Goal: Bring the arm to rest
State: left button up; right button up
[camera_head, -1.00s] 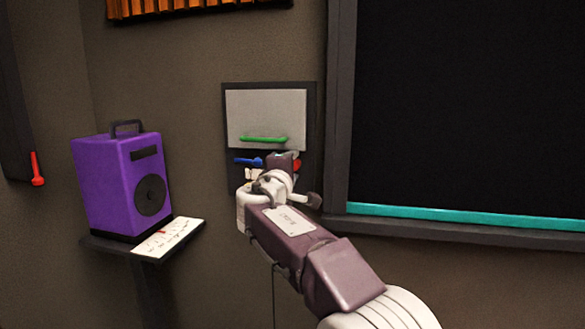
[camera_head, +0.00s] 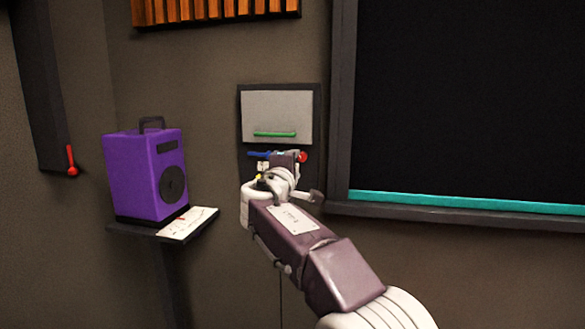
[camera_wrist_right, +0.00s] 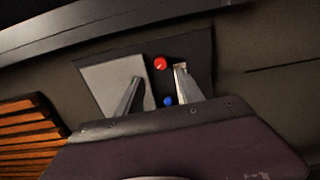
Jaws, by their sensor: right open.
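My right arm reaches up from the lower right in the head view, its right gripper (camera_head: 279,160) in front of the lower part of a dark wall panel (camera_head: 242,105). In the right wrist view the two fingers of the right gripper (camera_wrist_right: 157,88) are spread apart with nothing held between them. The panel has a grey cover plate (camera_head: 277,110) with a green handle (camera_head: 275,134). A blue part (camera_head: 258,154) and a red knob (camera_head: 303,156) show beside the gripper. The red knob (camera_wrist_right: 160,63) and a blue knob (camera_wrist_right: 168,101) also show between the fingers. My arm hides the panel's lower part. My left gripper is not in view.
A purple speaker (camera_head: 140,175) stands on a small dark shelf (camera_head: 128,229) with a white card (camera_head: 188,223). A large black board (camera_head: 465,90) with a teal ledge strip (camera_head: 450,202) is at right. A red lever (camera_head: 71,160) is on the left wall.

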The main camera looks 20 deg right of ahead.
jog(key=s+f+m+g+y, duration=0.15)
jog(key=s+f+g, duration=0.3)
jog(key=f, duration=0.95)
jog(key=s+f+m+g+y, duration=0.1)
jog(key=s+f+g+y, duration=0.3)
jog(key=f, duration=1)
jog(key=s+a+f+m+g+y, duration=0.3)
jog(key=s+a+f+m, duration=0.15)
jog(key=s+f, duration=0.6)
jog(key=s+a+f+m+g+y, duration=0.2)
jog(key=s+a+f+m, duration=0.3)
jog(key=s+f, duration=0.55)
pick_arm(q)
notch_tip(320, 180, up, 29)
jog(key=p, duration=2.8)
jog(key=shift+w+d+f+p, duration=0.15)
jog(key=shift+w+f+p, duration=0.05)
jog(key=shift+p, duration=0.1)
pick_arm(e)
notch_tip(320, 180, up, 30)
jog(key=a+n, duration=0.1)
jog(key=shift+s+a, duration=0.15)
jog(key=shift+s, duration=0.15)
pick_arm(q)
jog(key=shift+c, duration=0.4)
pick_arm(e)
jog(key=shift+r+y, duration=0.1)
jog(key=shift+y, duration=0.15)
